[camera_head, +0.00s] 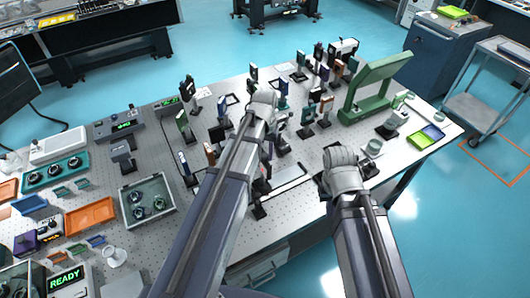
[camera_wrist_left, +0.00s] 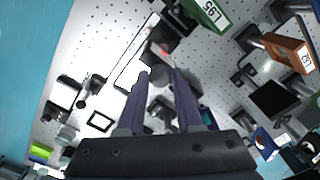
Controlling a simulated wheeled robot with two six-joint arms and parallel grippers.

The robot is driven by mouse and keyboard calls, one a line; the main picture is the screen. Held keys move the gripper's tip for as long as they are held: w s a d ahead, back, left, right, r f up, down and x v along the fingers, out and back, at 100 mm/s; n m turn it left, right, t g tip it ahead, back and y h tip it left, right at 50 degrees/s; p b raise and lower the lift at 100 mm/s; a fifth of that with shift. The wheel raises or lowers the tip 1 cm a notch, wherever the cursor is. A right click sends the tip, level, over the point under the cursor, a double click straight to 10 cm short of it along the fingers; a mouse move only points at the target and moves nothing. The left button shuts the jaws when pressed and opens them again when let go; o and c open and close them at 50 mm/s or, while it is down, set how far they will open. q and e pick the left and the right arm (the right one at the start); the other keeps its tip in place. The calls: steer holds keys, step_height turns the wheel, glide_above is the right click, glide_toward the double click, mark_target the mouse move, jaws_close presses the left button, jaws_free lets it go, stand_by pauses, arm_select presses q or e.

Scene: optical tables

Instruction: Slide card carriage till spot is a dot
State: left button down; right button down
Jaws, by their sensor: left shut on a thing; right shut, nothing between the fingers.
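In the left wrist view, my left gripper (camera_wrist_left: 160,76) is shut on a dark round knob (camera_wrist_left: 160,74). The knob is next to a dark block, which looks like the card carriage (camera_wrist_left: 165,36), beside a pale, dark-edged rail strip (camera_wrist_left: 133,55). A small red glow, perhaps the spot (camera_wrist_left: 164,53), shows near the block; its shape is too small to tell. In the head view, my left arm covers the carriage and the left fingertips, and the rail strip (camera_head: 290,171) shows to its right. My right gripper (camera_head: 342,165) is shut and empty near the table's front edge, its fingers mostly hidden.
Several optic mounts crowd the perforated table around the left arm. A green arch frame (camera_head: 374,82) stands at the right. A grey bin (camera_head: 127,196) and an orange tray (camera_head: 89,216) lie at the left. Bare table shows between the two arms.

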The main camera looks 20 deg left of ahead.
arm_select(q)
steer(key=shift+w, duration=0.1)
stand_by(0.7)
steer(key=shift+w+d, duration=1.05)
steer(key=shift+d, duration=0.1)
steer(key=shift+a, duration=0.1)
steer(key=c, duration=0.9)
jaws_free()
steer(key=shift+s, duration=0.1)
steer(key=o, duration=0.3)
steer(key=shift+r, duration=0.1)
